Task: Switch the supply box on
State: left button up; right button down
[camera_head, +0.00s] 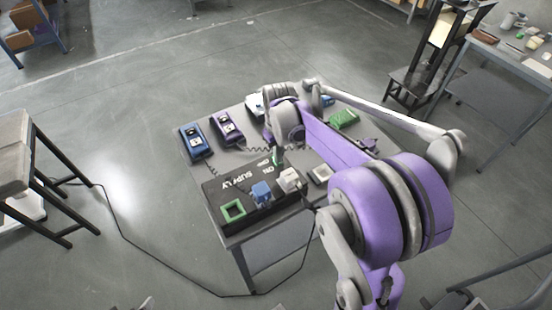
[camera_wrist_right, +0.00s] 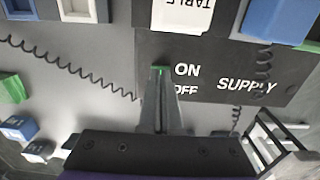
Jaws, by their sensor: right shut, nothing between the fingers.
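The black supply box (camera_head: 222,191) lies on the front of a small grey table, with white SUPPLY, ON and OFF lettering. It also shows in the right wrist view (camera_wrist_right: 225,62). My right gripper (camera_head: 278,160) is shut and empty, pointing down at the box beside the ON/OFF lettering. In the right wrist view its closed fingertips (camera_wrist_right: 160,72) are beside the word ON. A small green piece (camera_wrist_right: 161,70) shows at the tips. The fingers hide most of the switch area, so I cannot tell the switch's position or whether they touch it. My left gripper is out of view.
A blue plug block (camera_head: 261,191), a white plug block (camera_head: 290,180) and a green-framed socket (camera_head: 233,211) are on the box. Blue (camera_head: 192,142) and purple (camera_head: 227,128) devices with coiled cords sit behind. A black cable (camera_head: 160,262) runs across the floor.

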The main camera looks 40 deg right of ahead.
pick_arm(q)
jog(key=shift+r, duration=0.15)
pick_arm(e)
jog(key=shift+r, duration=0.15)
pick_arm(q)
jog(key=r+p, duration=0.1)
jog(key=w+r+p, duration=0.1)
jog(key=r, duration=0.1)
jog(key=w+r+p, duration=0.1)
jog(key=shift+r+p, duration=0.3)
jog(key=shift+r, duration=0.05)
pick_arm(e)
notch_tip(320, 180, up, 7)
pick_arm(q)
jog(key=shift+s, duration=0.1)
